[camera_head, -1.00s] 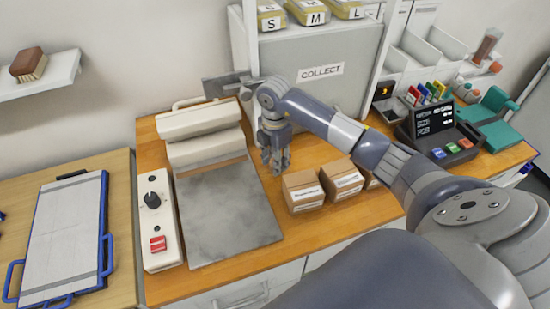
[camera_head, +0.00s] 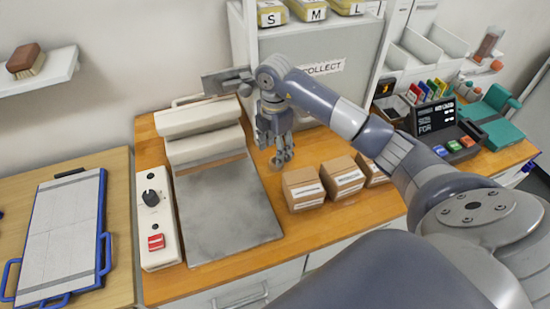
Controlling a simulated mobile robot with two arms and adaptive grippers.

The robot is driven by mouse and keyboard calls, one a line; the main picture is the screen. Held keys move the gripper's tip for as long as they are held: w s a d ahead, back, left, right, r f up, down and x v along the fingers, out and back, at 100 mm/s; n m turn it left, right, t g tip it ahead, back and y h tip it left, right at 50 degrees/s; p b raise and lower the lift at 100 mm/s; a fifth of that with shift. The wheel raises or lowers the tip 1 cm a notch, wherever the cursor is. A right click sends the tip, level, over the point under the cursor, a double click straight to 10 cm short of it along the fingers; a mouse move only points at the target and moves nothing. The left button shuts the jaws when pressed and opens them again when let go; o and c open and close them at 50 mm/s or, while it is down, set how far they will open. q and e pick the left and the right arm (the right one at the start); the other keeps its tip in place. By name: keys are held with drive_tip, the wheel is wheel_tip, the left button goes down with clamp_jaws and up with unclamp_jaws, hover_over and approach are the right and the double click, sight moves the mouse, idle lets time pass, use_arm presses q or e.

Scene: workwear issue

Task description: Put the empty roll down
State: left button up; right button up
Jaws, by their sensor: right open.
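My right gripper (camera_head: 281,160) is open over the wooden counter, between the press with the grey plate and the cardboard boxes. I see nothing between its fingers. No empty roll can be clearly made out; the arm and gripper hide part of the counter behind them. The cream press (camera_head: 204,148) stands at the left of the counter, its grey plate (camera_head: 225,215) bare. My left gripper is not in view.
Several small cardboard boxes (camera_head: 303,189) stand just right of the gripper. A grey cabinet marked COLLECT (camera_head: 300,45) rises behind. A control box (camera_head: 158,220) with a knob and red button is left of the plate. A terminal (camera_head: 440,130) stands at right.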

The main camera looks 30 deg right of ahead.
wheel_tip(320, 180, up, 8)
drive_tip(key=b, duration=0.1)
idle(0.4)
drive_tip(key=shift+s, duration=0.1)
